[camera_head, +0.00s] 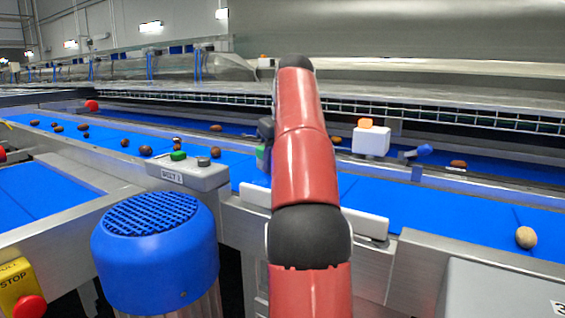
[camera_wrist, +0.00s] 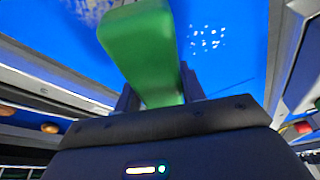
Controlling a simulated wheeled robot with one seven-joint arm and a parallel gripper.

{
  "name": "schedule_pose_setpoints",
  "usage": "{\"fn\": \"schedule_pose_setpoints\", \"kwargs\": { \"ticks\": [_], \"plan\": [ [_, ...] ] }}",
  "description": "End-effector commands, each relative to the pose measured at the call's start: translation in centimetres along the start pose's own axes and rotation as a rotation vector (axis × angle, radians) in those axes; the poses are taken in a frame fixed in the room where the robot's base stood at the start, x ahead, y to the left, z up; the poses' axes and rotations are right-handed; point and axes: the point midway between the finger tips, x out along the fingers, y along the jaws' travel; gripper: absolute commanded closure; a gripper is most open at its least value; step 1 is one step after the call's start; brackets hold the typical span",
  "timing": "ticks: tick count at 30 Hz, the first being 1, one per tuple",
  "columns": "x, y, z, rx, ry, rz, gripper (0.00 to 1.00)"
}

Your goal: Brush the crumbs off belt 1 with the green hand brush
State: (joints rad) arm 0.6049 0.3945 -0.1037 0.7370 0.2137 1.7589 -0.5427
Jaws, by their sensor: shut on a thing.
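The green hand brush (camera_wrist: 145,50) is held in my gripper (camera_wrist: 160,92), with a dark finger on each side of it. In the wrist view it is over a blue belt (camera_wrist: 235,80). White crumbs (camera_wrist: 207,40) lie on the belt right of the brush, and a pale speckled patch (camera_wrist: 90,8) shows at the top left. Whether the brush touches the belt is unclear. In the head view my red arm mostly hides the gripper; a bit of green (camera_head: 262,156) shows left of it, over the near blue belt (camera_head: 375,198).
Brown dates (camera_head: 146,151) lie on the belt at the left and a pale one (camera_head: 526,237) at the right. A grey control box (camera_head: 188,174), a blue motor cover (camera_head: 154,240), metal rails and a white sensor block (camera_head: 371,141) stand around the arm.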

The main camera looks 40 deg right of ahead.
Motion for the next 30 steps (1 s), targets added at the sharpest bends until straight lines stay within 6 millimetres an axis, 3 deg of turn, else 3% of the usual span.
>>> {"fn": "schedule_pose_setpoints", "kwargs": {
  "ticks": [30],
  "plan": [
    [-0.2,-5.5,2.5,-0.002,0.000,-0.002,0.90]
  ]
}}
